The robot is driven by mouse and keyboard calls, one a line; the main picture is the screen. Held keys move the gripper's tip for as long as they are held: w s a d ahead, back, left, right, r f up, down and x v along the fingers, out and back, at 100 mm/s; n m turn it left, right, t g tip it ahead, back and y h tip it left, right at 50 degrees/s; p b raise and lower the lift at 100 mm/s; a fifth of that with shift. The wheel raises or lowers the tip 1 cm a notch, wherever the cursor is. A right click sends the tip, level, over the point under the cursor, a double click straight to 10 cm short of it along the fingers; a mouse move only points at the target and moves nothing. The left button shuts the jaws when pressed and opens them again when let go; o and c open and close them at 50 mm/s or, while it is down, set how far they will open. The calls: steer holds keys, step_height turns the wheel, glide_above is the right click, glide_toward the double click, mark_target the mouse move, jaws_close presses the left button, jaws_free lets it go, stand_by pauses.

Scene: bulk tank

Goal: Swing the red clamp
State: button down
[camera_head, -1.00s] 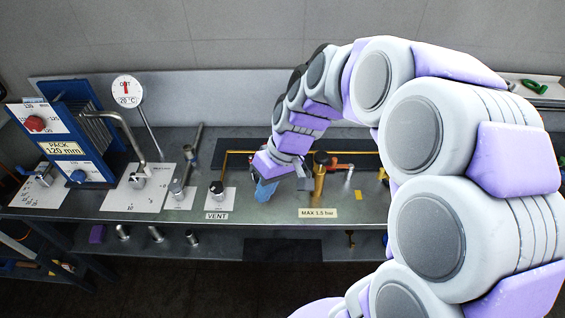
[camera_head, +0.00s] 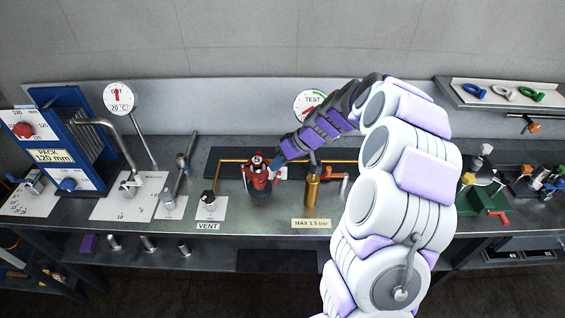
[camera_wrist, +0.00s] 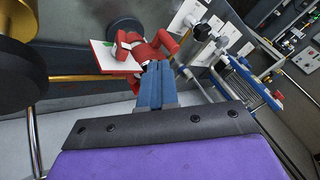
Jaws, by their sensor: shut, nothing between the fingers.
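The red clamp (camera_head: 260,172) sits on a dark round fitting on the steel bench, left of the brass cylinder. It also shows in the wrist view (camera_wrist: 147,46), just beyond my fingertips. My gripper (camera_head: 275,168) is at the clamp's right side, reaching in from the upper right. In the wrist view, the blue fingers of my gripper (camera_wrist: 156,66) are together, with nothing held between them. Their tips overlap the clamp's lower edge in that view, and I cannot tell whether they touch it. Part of the clamp is hidden behind the fingers there.
The brass cylinder (camera_head: 312,190) stands close right of the clamp. A black-knobbed vent valve (camera_head: 208,200) is to the left. The blue plate pack (camera_head: 62,140) fills the left end. A green-based fitting (camera_head: 484,195) stands on the right.

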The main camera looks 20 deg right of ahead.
steer(key=b+x, duration=0.1)
steer(key=x, duration=0.6)
stand_by(0.3)
